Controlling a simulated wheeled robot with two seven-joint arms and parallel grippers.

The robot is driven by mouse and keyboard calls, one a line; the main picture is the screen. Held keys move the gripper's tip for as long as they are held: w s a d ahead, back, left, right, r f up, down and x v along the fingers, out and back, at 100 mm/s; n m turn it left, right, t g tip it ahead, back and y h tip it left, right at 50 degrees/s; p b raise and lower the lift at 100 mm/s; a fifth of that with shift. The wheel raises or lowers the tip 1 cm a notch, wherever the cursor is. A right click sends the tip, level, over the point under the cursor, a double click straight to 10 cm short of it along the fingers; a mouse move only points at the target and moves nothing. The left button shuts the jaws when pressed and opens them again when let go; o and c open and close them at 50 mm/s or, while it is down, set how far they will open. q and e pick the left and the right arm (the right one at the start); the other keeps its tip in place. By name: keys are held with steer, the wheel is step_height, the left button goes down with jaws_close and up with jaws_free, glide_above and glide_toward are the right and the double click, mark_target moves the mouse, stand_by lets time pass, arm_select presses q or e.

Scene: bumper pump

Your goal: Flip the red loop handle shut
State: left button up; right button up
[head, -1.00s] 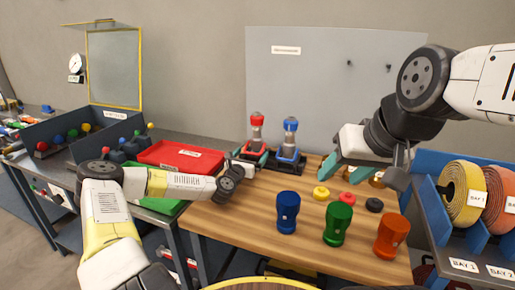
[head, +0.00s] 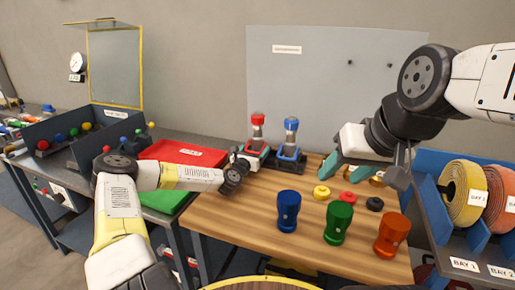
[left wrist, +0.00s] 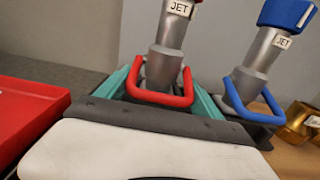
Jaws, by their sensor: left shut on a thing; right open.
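The red loop handle (left wrist: 160,97) is a U-shaped bar at the foot of a grey nozzle with a "JET" label (left wrist: 178,9). In the head view the red-capped nozzle (head: 257,121) stands at the back left of the wooden table. My left gripper (head: 251,157) is at its base. In the left wrist view its teal fingers (left wrist: 165,92) lie either side of the red loop and are shut on it. The front of the loop hangs low near the gripper's palm. My right gripper (head: 352,172) is open and empty above the table's right side.
A blue-capped nozzle (head: 291,126) with a blue loop handle (left wrist: 250,108) stands close on the right. Blue (head: 288,210), green (head: 338,223) and orange (head: 391,235) cups stand in front. A red tray (head: 182,154) lies left. Hose rolls (head: 460,194) sit right.

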arm_select(q)
steer(key=c, duration=0.4)
steer(key=shift+s+r+g, duration=0.1)
steer(key=shift+r+g, duration=0.05)
steer(key=shift+g, duration=0.15)
steer(key=g, duration=0.1)
steer(key=r+g+y, duration=0.1)
steer(key=g, duration=0.1)
steer(key=shift+s+a+r+g, duration=0.1)
steer(key=shift+s+r+g, duration=0.05)
steer(key=shift+r+g, duration=0.15)
steer(key=shift+r+g+y, duration=0.2)
steer(key=shift+g+y, duration=0.3)
steer(key=shift+g, duration=0.4)
steer(key=shift+s+g, duration=0.1)
steer(key=shift+g, duration=0.2)
